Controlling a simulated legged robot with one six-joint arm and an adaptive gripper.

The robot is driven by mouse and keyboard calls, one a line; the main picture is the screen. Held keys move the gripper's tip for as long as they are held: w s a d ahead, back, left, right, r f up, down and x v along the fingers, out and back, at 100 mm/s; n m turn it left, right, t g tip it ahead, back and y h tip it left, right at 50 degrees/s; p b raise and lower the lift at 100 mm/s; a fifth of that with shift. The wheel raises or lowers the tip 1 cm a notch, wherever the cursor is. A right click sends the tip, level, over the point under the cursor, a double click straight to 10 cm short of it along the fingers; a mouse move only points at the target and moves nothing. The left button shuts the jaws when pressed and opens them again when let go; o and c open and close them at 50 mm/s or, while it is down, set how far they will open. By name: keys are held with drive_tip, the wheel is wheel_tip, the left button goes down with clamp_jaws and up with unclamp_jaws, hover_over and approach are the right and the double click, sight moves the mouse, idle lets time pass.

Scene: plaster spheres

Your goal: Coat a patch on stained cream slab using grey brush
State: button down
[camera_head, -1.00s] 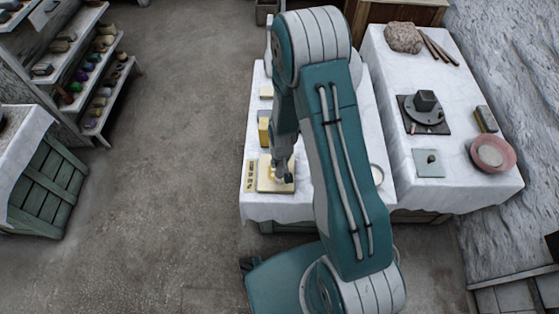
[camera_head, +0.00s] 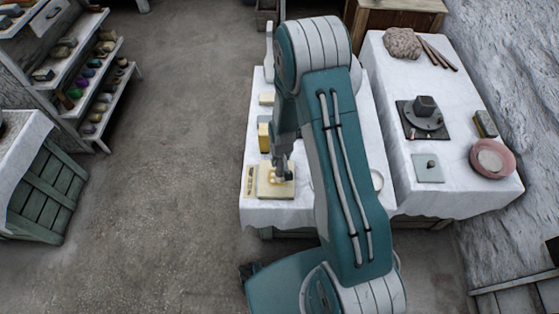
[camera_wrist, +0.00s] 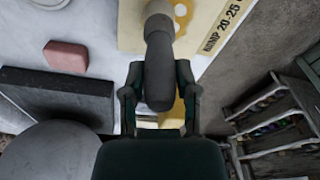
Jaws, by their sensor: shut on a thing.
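The cream slab (camera_head: 266,192) lies near the front left of the white-clothed table, with yellowish stains on its face. In the wrist view the slab (camera_wrist: 133,38) is at the top, with a yellow stain (camera_wrist: 183,12) beside the brush. My gripper (camera_head: 281,165) is above the slab. In the wrist view my gripper (camera_wrist: 157,88) is shut on the grey brush (camera_wrist: 159,60), whose far end points over the slab. Whether the brush tip touches the slab is hard to tell.
A yellow block (camera_head: 264,137) and a pale block (camera_head: 266,98) stand behind the slab. In the wrist view a pink block (camera_wrist: 66,57) and a dark grey block (camera_wrist: 62,97) lie to the left. A second table (camera_head: 390,110) stands on the right.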

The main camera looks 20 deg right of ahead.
drive_tip(key=shift+s+a, duration=0.2)
drive_tip(key=shift+s, duration=0.45)
drive_tip(key=shift+s+a, duration=0.2)
drive_tip(key=shift+s, duration=0.4)
drive_tip(key=shift+w+d, duration=0.25)
drive_tip(key=shift+w, duration=0.5)
drive_tip(key=shift+w+d, duration=0.2)
drive_tip(key=shift+w, duration=0.5)
drive_tip(key=shift+s+a+r, duration=0.25)
drive_tip(key=shift+s+r, duration=0.45)
drive_tip(key=shift+s, duration=0.05)
drive_tip(key=shift+f, duration=0.7)
drive_tip(key=shift+s, duration=0.1)
